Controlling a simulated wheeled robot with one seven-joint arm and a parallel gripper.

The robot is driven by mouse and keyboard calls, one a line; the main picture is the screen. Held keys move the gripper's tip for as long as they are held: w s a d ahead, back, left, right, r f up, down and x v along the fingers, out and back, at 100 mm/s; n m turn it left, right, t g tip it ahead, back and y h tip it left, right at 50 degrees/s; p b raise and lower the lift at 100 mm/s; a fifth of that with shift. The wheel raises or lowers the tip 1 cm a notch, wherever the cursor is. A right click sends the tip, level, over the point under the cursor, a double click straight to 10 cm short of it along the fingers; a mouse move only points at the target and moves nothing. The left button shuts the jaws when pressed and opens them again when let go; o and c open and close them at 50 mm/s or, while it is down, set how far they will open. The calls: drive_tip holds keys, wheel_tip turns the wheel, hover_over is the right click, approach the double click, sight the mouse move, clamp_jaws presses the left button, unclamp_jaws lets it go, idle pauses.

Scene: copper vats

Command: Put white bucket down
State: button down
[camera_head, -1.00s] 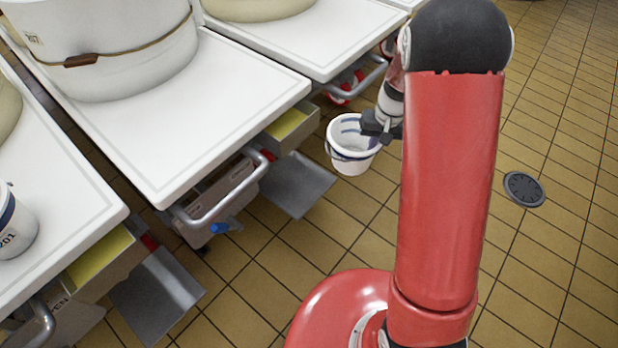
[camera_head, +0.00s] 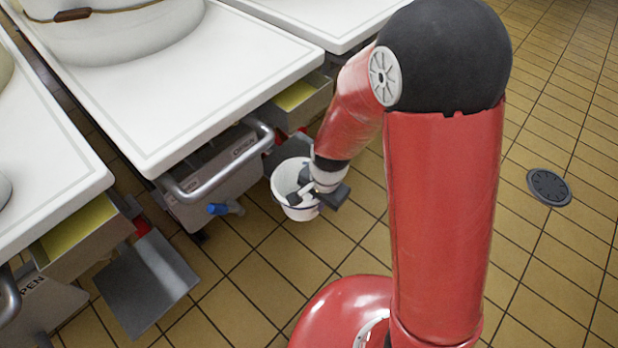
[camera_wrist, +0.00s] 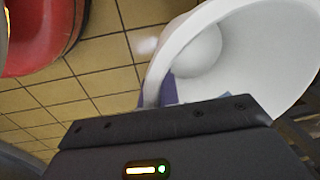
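The white bucket (camera_head: 299,213) is low over the tiled floor in the head view, close to the front of the nearer cart. My gripper (camera_head: 306,190) is at the bucket's right rim and shut on it. In the wrist view the open mouth and white inside of the bucket (camera_wrist: 255,60) fill the upper right, with the rim against the dark gripper body (camera_wrist: 165,130). The fingertips are mostly hidden. I cannot tell whether the bucket's base touches the floor.
White-topped carts (camera_head: 190,90) line the left. A cart handle (camera_head: 220,180), a blue tap (camera_head: 224,209) and a grey tray (camera_head: 147,280) jut out toward the aisle. The tiled floor (camera_head: 270,260) in front of the bucket is clear. A round drain (camera_head: 549,187) is at the right.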

drive_tip(key=shift+m, duration=0.5)
drive_tip(key=shift+w+d+f+b, duration=0.1)
drive_tip(key=shift+w+f+b, duration=0.6)
drive_tip(key=shift+w, duration=1.85)
drive_tip(key=shift+w+d+f+b, duration=0.1)
drive_tip(key=shift+w+f+b, duration=0.25)
drive_tip(key=shift+w+f, duration=1.45)
drive_tip(key=shift+w+d+f+b, duration=0.1)
drive_tip(key=shift+w+b, duration=0.4)
drive_tip(key=shift+w, duration=2.8)
drive_tip(key=shift+f, duration=0.2)
drive_tip(key=c, duration=1.6)
unclamp_jaws()
drive_tip(key=shift+c, duration=0.2)
drive_tip(key=shift+r, duration=0.15)
